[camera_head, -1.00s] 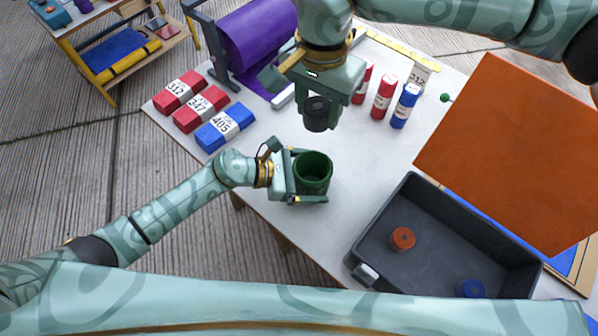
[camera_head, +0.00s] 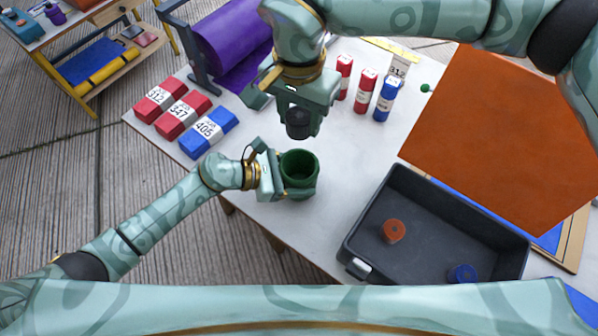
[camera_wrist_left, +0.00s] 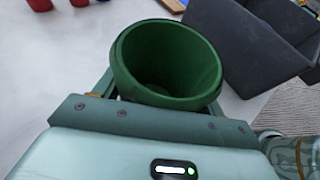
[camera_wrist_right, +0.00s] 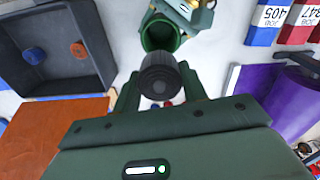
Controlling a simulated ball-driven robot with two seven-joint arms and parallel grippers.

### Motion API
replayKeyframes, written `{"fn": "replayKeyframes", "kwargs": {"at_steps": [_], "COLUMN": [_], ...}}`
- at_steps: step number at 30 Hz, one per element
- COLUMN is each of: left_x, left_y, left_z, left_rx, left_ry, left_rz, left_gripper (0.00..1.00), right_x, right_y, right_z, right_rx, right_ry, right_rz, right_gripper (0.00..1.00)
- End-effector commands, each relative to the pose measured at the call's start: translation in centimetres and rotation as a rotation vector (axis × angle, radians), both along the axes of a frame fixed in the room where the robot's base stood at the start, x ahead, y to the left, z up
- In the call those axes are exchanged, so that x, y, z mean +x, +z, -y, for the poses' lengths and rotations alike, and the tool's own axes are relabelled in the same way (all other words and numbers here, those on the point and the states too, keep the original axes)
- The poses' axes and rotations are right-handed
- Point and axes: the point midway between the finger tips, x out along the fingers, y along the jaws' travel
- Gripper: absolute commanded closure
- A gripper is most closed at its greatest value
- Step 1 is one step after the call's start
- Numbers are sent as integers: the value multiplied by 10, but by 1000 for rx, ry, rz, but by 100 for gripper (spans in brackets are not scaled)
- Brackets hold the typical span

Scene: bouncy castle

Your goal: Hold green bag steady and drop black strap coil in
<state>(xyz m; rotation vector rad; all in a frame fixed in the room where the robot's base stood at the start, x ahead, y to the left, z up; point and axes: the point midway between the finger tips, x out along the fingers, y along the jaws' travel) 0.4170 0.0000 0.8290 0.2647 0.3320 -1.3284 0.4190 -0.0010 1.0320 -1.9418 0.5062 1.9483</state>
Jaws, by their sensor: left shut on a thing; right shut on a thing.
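The green bag (camera_head: 299,166) is an open, round-mouthed holder standing on the white table. It also shows in the left wrist view (camera_wrist_left: 167,95), where the visible inside looks empty. My left gripper (camera_head: 284,182) is shut on the bag from its left side. The black strap coil (camera_head: 299,124) is held in my right gripper (camera_head: 298,108), above and just behind the bag's mouth. In the right wrist view the coil (camera_wrist_right: 159,78) sits between the fingers, apart from the bag (camera_wrist_right: 160,34). The coil's far side is hidden by the gripper.
A dark grey crate (camera_head: 350,232) at right holds an orange coil (camera_head: 393,231) and a blue coil (camera_head: 463,274). An orange panel (camera_head: 490,140) stands behind it. Red and blue numbered packs (camera_head: 208,131) lie at left. Red and blue rolls (camera_head: 386,97) stand behind. A purple roll (camera_head: 235,42) is at the back.

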Motion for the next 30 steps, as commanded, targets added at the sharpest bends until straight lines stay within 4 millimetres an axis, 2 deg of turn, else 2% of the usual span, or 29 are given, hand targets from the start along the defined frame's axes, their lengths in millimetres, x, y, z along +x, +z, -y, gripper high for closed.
{"fn": "replayKeyframes", "kwargs": {"at_steps": [30], "left_x": [0], "left_y": [0], "left_z": [-1], "left_rx": [1], "left_ry": [1], "left_rz": [0], "left_gripper": [62], "right_x": [0], "right_y": [-72], "right_z": [0], "right_rx": [1], "right_ry": [0], "right_rz": [0], "right_gripper": [81]}}
